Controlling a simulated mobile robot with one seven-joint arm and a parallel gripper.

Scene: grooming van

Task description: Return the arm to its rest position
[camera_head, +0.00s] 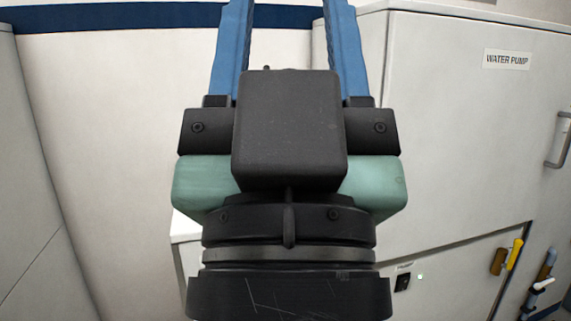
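My gripper (288,30) fills the middle of the head view, seen from behind its dark wrist and green body. Its two blue fingers point up the picture and stand wide apart. Pale wall shows between them, and nothing is seen held in the visible gap. The fingertips run past the top edge and are hidden. The rest of my arm is mostly out of view below.
A white cabinet (455,130) labelled "WATER PUMP" stands at the right, with a grey handle (558,140). Below it are a yellow lever (514,254), a pipe with a white tap (543,284) and a dark switch (402,282). A pale wall (110,130) with a blue stripe lies behind.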

